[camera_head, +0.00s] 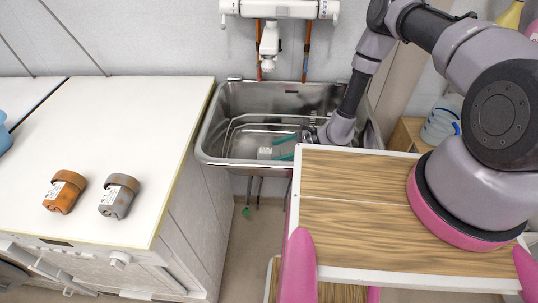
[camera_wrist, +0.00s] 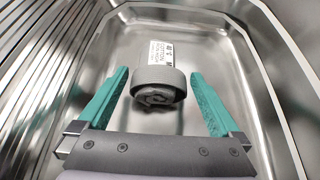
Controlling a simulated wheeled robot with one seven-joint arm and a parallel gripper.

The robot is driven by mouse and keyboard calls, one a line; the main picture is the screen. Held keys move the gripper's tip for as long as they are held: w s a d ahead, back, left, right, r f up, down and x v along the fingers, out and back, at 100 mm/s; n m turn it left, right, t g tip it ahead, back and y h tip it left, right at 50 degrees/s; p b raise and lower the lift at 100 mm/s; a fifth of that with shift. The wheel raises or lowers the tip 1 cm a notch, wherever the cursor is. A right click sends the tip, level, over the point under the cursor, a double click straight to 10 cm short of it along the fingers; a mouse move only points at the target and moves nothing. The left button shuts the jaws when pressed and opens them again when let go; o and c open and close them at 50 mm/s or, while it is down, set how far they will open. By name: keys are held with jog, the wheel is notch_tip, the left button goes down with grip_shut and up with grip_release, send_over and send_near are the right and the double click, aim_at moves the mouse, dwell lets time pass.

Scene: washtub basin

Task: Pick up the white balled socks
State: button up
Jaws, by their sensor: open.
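The balled socks (camera_wrist: 158,88) lie on the floor of the metal basin (camera_head: 222,160). My gripper (camera_wrist: 158,76) is open, with a teal finger to the left and another to the right of the socks. Gaps show on both sides, and the fingers do not appear to grip them. In the head view my gripper (camera_head: 281,147) is low inside the basin.
A wire rack (camera_head: 240,121) sits in the basin. A tap (camera_head: 269,45) hangs above the basin. An orange balled pair (camera_head: 65,192) and a grey balled pair (camera_head: 119,196) lie on the white counter (camera_head: 130,120) at left. Metal walls surround my gripper closely.

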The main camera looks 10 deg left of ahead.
aim_at(265, 154)
jog(key=x, duration=0.6)
jog(key=shift+a, duration=0.1)
jog(key=c, duration=1.3)
